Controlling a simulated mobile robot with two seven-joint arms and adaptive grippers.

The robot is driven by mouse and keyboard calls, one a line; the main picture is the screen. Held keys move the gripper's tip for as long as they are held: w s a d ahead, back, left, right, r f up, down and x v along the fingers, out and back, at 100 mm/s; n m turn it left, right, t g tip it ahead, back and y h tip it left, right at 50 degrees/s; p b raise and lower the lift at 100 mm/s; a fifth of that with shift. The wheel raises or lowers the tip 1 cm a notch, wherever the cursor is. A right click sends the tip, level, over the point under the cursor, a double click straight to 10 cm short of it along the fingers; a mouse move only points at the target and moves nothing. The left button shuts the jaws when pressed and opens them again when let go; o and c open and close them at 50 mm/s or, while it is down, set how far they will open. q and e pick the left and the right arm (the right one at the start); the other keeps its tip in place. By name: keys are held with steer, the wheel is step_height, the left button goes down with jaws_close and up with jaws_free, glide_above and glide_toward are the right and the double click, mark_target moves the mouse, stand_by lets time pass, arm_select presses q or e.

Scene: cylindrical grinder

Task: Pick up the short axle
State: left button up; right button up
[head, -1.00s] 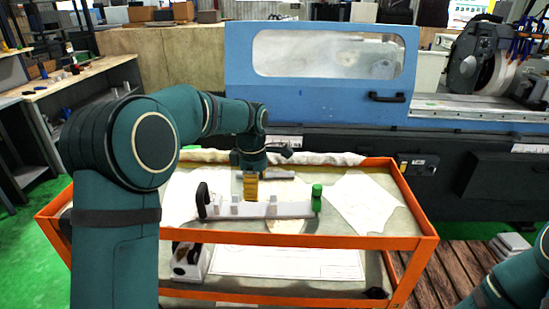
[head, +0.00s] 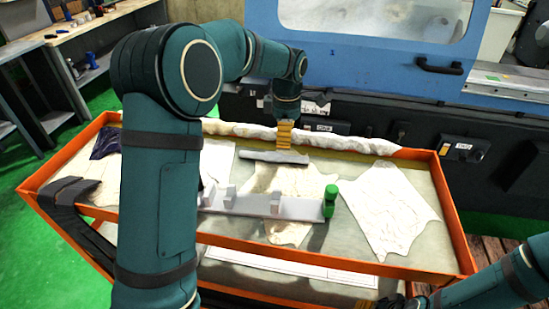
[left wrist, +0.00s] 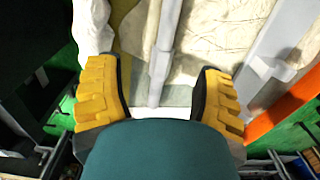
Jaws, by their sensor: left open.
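The short axle (head: 275,157) is a thin grey rod lying on the cloth on the cart's top tray, behind a grey fixture. My left gripper (head: 284,135), with yellow fingers, points down just above and behind the rod. In the left wrist view the axle (left wrist: 163,50) runs lengthwise between the spread fingers of the left gripper (left wrist: 156,80), with gaps on both sides. The left gripper is open and empty. My right gripper (head: 395,303) shows only in part at the bottom edge; its opening is hidden.
The grey fixture (head: 245,207) with upright supports and a green knob (head: 330,200) stands in front of the axle. The orange cart rim (head: 455,220) surrounds the tray. A rolled cloth (head: 310,137) lies along the back, before the blue grinder (head: 370,60).

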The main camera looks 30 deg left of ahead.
mark_target(284, 157)
arm_select(q)
step_height(284, 157, down, 3)
steer(key=shift+r, duration=0.15)
steer(key=f, duration=0.2)
steer(key=f+b, duration=0.1)
steer(key=f, duration=0.1)
steer(key=shift+s, duration=0.35)
steer(key=shift+d+f, duration=0.1)
steer(key=shift+f, duration=0.55)
steer(key=shift+c, duration=0.2)
steer(key=shift+r, duration=0.1)
jaws_close()
